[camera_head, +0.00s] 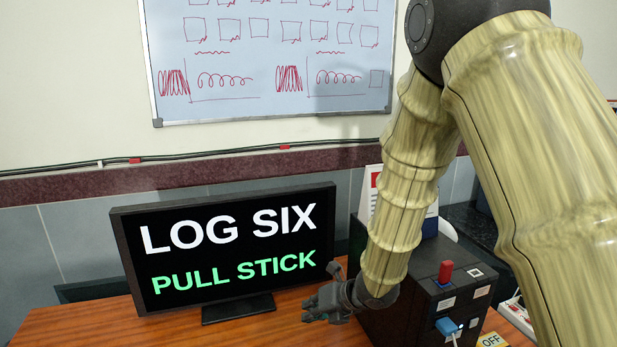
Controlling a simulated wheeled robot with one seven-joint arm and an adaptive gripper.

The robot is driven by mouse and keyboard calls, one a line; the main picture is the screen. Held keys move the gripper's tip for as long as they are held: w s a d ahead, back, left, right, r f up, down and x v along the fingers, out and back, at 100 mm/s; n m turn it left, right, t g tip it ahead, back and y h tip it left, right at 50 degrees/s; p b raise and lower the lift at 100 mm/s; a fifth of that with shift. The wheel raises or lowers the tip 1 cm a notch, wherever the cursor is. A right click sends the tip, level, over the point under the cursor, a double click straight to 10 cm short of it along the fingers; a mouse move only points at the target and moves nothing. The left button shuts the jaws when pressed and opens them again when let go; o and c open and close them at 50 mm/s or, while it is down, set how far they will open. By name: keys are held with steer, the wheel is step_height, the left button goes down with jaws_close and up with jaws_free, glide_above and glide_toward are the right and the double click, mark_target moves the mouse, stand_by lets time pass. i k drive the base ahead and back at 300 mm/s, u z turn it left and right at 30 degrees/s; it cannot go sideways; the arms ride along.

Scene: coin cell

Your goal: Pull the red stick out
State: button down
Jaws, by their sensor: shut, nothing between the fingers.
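The red stick (445,271) stands upright from the top of a dark box (418,302) on the wooden table. My gripper (312,312) is shut and empty, to the left of the box and in front of the monitor. It is apart from the red stick, with my forearm's end between them in the picture. Part of the box's left side is hidden behind my arm.
A monitor (229,247) reading "LOG SIX PULL STICK" stands at the left. The wooden table (80,322) is bare at the front left.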

mark_target(445, 271)
steer(key=k, duration=1)
